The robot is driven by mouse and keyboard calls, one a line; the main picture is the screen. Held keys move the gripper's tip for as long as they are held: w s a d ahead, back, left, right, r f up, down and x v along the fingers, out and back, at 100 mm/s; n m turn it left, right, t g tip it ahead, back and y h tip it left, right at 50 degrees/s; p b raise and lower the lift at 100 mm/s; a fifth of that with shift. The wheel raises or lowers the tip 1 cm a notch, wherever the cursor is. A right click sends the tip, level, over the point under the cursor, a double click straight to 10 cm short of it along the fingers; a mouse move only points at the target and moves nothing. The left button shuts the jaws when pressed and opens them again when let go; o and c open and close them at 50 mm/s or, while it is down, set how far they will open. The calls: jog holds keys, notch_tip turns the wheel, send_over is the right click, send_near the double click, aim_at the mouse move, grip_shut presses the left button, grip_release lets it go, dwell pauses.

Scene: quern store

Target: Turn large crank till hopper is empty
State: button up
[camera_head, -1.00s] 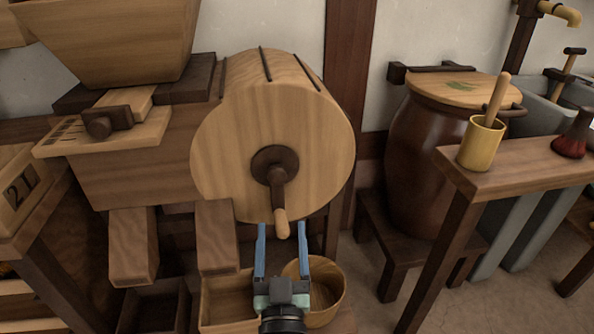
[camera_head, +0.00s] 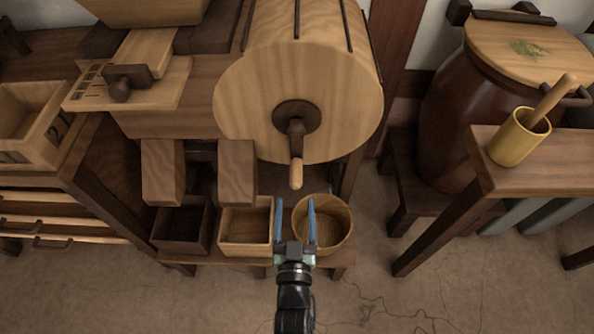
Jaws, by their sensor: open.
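The large crank (camera_head: 297,140) is a dark arm on a round dark hub at the front of the wooden drum (camera_head: 345,95). It points down and ends in a pale wooden handle (camera_head: 297,174). The hopper (camera_head: 150,8) is at the top left, mostly cut off by the picture's edge, so its inside is hidden. My gripper (camera_head: 295,208) is open and empty. Its two blue fingers point up the picture, a little below the handle and apart from it in the picture.
Below two wooden spouts stand a dark box (camera_head: 184,243) and a pale box (camera_head: 233,248); a round tub (camera_head: 347,238) is beside them. A small knob (camera_head: 120,90) sits on a marked slide at left. A table with a yellow cup (camera_head: 505,150) is at right, before a lidded jar (camera_head: 445,120).

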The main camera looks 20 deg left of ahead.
aim_at(296, 189)
jog(key=b+x, duration=0.3)
jog(key=x, duration=0.4)
jog(key=shift+w+a+f, duration=0.1)
jog(key=shift+w+f, duration=0.05)
jog(key=shift+w, duration=0.35)
grip_shut()
